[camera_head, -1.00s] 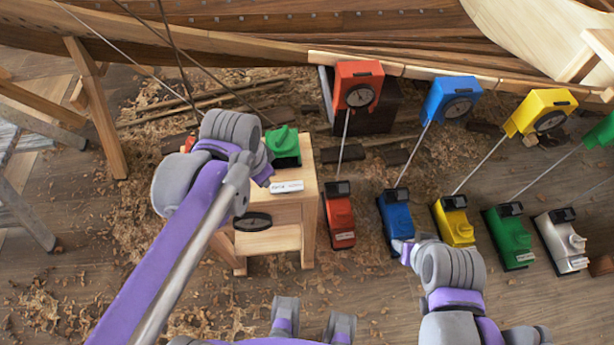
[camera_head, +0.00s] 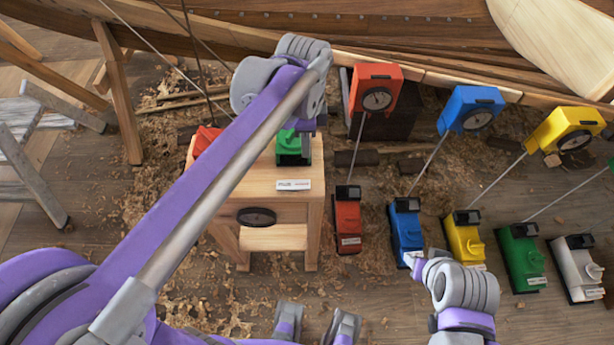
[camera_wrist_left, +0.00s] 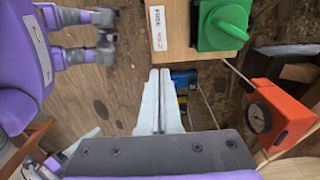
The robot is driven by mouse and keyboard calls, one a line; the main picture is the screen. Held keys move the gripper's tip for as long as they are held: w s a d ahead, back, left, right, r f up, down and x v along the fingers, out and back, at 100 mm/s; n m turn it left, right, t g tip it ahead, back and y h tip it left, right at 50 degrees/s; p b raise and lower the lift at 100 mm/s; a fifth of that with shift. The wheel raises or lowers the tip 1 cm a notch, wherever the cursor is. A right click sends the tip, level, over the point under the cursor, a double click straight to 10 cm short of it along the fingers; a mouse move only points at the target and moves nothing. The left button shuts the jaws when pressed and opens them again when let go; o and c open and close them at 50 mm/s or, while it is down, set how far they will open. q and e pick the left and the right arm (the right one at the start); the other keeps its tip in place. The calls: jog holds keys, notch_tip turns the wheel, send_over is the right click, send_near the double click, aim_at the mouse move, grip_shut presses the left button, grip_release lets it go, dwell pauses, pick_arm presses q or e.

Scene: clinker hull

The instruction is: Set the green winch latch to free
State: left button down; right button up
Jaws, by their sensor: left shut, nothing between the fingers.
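The green winch latch (camera_head: 292,150) sits on top of a wooden stand (camera_head: 238,185), partly hidden behind my left wrist in the head view. In the left wrist view its round green knob with a raised grip (camera_wrist_left: 224,26) shows at the top right, beside a white label (camera_wrist_left: 157,30) with black and red words. My left gripper (camera_head: 307,140) is beside the latch in the head view. In the left wrist view its pale fingers (camera_wrist_left: 160,74) are shut and empty, apart from the knob in the picture. My right gripper (camera_head: 412,259) is near the blue winch; its fingers are too small to read.
A red part (camera_head: 206,139) is on the stand's left side. Red (camera_head: 347,222), blue (camera_head: 405,228), yellow (camera_head: 463,238), green (camera_head: 522,258) and white (camera_head: 578,270) winches stand on the floor, with lines to gauge boxes such as the red one (camera_head: 375,88). The hull lies behind.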

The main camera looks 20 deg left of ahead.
aim_at(307, 184)
pick_arm(q)
notch_tip(307, 184, down, 14)
jog(key=shift+d+r+b, duration=0.1)
jog(key=shift+r+b, duration=0.1)
jog(key=shift+b, duration=0.35)
jog(key=shift+f, duration=0.1)
jog(key=shift+d+f+y+b, duration=0.15)
jog(key=shift+f+y+b, duration=0.25)
jog(key=shift+y+b, duration=0.1)
jog(key=shift+r, duration=0.1)
jog(key=shift+r+p, duration=0.7)
jog(key=shift+r, duration=0.1)
